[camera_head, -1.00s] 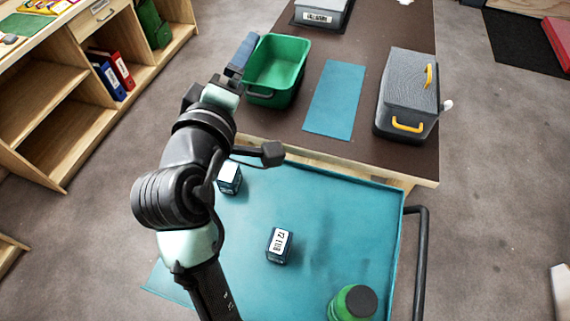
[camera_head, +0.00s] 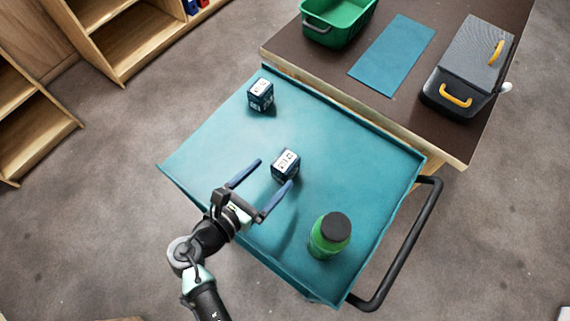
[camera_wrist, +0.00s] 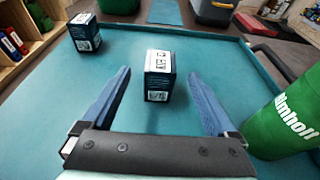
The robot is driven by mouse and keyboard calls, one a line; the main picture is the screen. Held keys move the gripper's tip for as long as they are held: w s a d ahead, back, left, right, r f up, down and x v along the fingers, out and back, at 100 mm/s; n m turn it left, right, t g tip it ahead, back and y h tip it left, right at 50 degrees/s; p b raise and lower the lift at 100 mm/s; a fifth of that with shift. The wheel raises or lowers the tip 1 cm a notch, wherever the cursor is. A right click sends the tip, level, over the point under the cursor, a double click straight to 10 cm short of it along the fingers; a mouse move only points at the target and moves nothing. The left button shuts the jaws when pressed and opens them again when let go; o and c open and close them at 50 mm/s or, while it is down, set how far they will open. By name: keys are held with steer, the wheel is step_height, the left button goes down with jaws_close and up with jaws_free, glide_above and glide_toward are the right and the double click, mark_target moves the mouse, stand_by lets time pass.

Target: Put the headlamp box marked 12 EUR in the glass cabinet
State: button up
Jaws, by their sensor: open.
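A dark blue box with a white label (camera_head: 285,164) stands on the teal cart top. Its label read 12 EUR in the earlier head view; now it is too small to read surely. In the wrist view this box (camera_wrist: 158,75) lies just ahead, between the lines of my fingers. A second similar box (camera_head: 261,94) stands farther back; it also shows in the wrist view (camera_wrist: 85,32) at the upper left. My gripper (camera_head: 269,172) is open and empty, its fingers pointing at the nearer box. I see no glass cabinet.
A green bottle with a dark lid (camera_head: 330,235) stands on the cart (camera_head: 350,160), right of my gripper. Beyond are a brown table (camera_head: 300,55) with a green bin (camera_head: 338,22), blue mat (camera_head: 392,54) and grey box (camera_head: 468,70). Wooden shelves (camera_head: 120,50) stand at the left.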

mark_target(283, 163)
steer(key=x, duration=0.6)
steer(key=shift+w+d+r+p, duration=0.15)
steer(key=shift+w+d+p, duration=0.05)
steer(key=shift+w+p, duration=0.1)
steer(key=shift+s, duration=0.1)
jaws_close()
